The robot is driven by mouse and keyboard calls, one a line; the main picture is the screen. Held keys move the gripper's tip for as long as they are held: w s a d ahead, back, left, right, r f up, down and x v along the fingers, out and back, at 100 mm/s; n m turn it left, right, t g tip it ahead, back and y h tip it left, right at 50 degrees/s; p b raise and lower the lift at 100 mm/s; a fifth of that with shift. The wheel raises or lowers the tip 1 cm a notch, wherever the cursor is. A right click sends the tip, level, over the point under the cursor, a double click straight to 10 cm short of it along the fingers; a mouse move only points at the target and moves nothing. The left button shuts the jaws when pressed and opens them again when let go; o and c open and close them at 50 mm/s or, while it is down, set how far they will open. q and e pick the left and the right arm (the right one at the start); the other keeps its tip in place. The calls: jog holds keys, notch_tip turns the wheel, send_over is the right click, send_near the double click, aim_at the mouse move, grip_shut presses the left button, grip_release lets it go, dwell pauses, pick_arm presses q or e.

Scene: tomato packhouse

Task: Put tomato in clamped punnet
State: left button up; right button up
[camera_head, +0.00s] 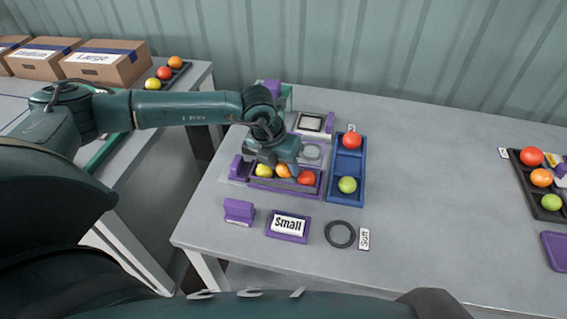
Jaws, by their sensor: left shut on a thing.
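A purple clamped punnet (262,184) stands near the table's left end, with a purple clamp block (236,167) at its left end. A yellow tomato (264,170) sits at its left and a red tomato (306,178) at its right. An orange tomato (283,171) is between them, partly hidden by my left gripper (283,168). My left gripper points down over the punnet and is shut on the orange tomato. Whether this tomato touches the punnet floor cannot be seen. My right gripper is not in view.
A blue tray (347,196) beside the punnet holds a red and a green tomato. A scale (312,123) stands behind. A "Small" label block (287,226), purple block (239,211) and dark ring (340,234) lie in front. A dark tray (527,184) is far right; the table between is clear.

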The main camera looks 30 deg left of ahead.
pick_arm(q)
jog(key=o, duration=0.8)
jog(key=shift+c, duration=0.4)
jog(key=shift+c, duration=1.2)
jog(key=shift+r+p, duration=1.7)
jog(key=shift+r, duration=1.35)
jog(key=shift+f, duration=0.1)
